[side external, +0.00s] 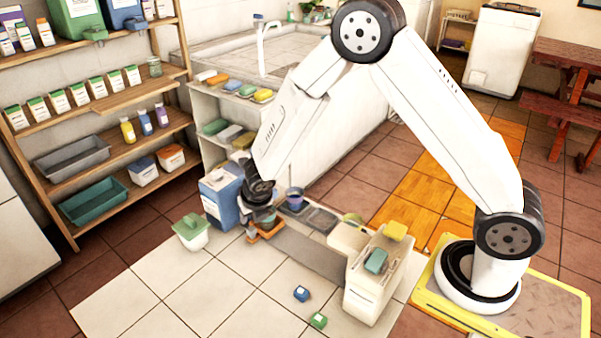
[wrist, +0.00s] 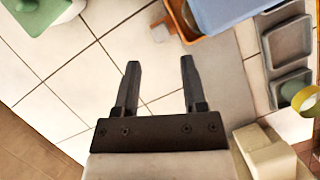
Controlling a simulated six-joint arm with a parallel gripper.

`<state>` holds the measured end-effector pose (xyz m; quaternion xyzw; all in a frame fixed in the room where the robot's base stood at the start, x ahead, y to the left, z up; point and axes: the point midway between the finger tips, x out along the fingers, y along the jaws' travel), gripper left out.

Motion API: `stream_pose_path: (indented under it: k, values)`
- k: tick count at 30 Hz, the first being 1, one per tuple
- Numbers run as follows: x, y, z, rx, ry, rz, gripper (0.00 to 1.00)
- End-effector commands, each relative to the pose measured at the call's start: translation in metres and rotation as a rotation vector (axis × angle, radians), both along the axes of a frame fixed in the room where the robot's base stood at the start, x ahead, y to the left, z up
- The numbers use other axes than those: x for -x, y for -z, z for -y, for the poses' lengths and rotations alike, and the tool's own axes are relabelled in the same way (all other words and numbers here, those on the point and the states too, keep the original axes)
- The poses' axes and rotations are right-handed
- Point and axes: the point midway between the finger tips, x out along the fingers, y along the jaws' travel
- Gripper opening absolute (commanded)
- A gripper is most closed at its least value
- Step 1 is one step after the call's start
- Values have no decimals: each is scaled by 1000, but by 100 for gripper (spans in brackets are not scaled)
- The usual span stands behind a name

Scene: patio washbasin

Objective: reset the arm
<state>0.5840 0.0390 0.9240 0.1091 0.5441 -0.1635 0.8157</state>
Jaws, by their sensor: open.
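My gripper (side external: 262,218) hangs low at the end of my arm, beside a blue and white box and over an orange holder in the side external view. In the wrist view my gripper (wrist: 160,63) has its two dark fingers spread apart. Nothing is between them except pale floor tiles further below. The arm is bent, with its elbow high and its lower end reaching down left of the base. The orange holder (wrist: 181,18) shows beyond the fingers at the top of the wrist view. In the side view my gripper partly hides it.
A green-lidded white tub (side external: 192,233) stands left of the blue box (side external: 222,200). Grey trays (side external: 321,218) and a white stand (side external: 371,290) with sponges lie right. Tiles at front left are clear.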

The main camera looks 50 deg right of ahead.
Motion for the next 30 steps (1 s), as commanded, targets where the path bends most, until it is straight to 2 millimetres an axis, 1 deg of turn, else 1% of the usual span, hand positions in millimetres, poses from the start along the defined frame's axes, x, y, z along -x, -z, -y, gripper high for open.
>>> stream_pose_path:
  k: [5,15,20,23,26,30]
  values:
    - [2,-5,-1,0,0,0,54]
    - [2,-5,-1,-1,3,0,54]
    - [6,-9,2,-22,59,5,54]
    - [11,-16,5,-55,150,13,54]
    - [20,-25,10,-107,290,26,54]
    - [38,-40,17,-205,559,50,54]
